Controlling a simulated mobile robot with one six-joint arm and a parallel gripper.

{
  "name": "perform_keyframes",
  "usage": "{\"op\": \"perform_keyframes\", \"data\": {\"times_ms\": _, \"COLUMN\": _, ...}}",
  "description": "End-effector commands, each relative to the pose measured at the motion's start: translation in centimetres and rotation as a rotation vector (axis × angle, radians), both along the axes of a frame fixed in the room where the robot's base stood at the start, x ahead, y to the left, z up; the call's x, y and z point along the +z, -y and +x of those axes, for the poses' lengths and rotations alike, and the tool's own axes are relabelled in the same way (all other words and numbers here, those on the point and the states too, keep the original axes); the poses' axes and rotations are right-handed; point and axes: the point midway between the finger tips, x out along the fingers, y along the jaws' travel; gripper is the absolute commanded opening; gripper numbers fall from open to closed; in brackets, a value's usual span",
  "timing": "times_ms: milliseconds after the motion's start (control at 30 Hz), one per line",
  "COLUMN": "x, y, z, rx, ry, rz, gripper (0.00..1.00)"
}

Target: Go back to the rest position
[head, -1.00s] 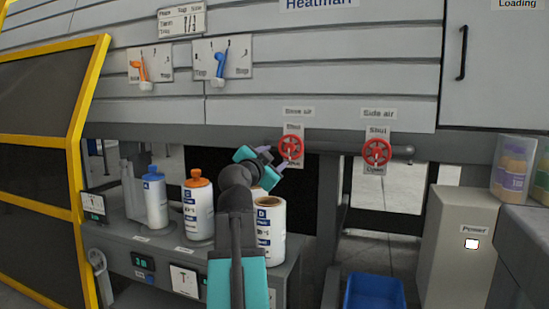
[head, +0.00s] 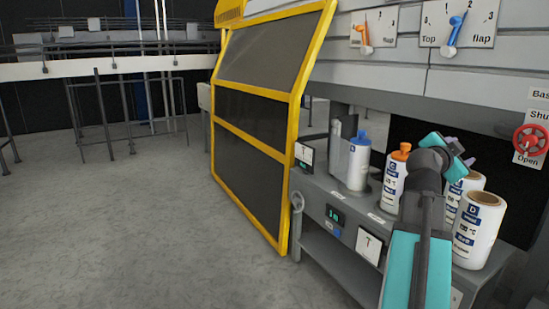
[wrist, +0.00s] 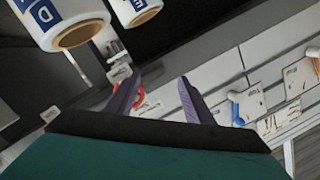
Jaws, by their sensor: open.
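My gripper (head: 466,157) is up above the bench at the right of the head view, with my teal arm below it. In the wrist view its two purple-grey fingers (wrist: 160,97) stand apart with nothing between them. The rolls also show at the top left of the wrist view (wrist: 75,28). My gripper does not hold them.
A grey bench (head: 325,208) carries a blue-capped bottle (head: 358,165) and an orange-capped bottle (head: 394,180). A yellow-framed guard (head: 287,165) stands left of it. A red valve wheel (head: 531,139) is at the right. An orange lever (head: 364,36) and a blue lever (head: 453,34) are above. Open floor (head: 120,220) lies left.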

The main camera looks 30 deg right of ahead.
Motion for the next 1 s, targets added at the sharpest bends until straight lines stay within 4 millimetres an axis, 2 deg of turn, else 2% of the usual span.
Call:
{"op": "perform_keyframes", "data": {"times_ms": 33, "x": -0.6, "y": -0.4, "z": 1.8, "rx": 0.023, "ry": -0.016, "rz": 0.02, "gripper": 0.48}}
{"op": "perform_keyframes", "data": {"times_ms": 100, "x": -2.1, "y": -1.0, "z": 3.9, "rx": 0.05, "ry": -0.035, "rz": 0.042, "gripper": 0.48}}
{"op": "perform_keyframes", "data": {"times_ms": 267, "x": -5.6, "y": -2.6, "z": 8.5, "rx": 0.111, "ry": -0.079, "rz": 0.095, "gripper": 0.48}}
{"op": "perform_keyframes", "data": {"times_ms": 500, "x": -11.3, "y": -6.1, "z": 14.4, "rx": 0.201, "ry": -0.142, "rz": 0.18, "gripper": 0.48}}
{"op": "perform_keyframes", "data": {"times_ms": 800, "x": -18.8, "y": -11.7, "z": 20.1, "rx": 0.302, "ry": -0.233, "rz": 0.292, "gripper": 0.48}}
{"op": "perform_keyframes", "data": {"times_ms": 1000, "x": -23.9, "y": -16.1, "z": 22.6, "rx": 0.366, "ry": -0.312, "rz": 0.366, "gripper": 0.48}}
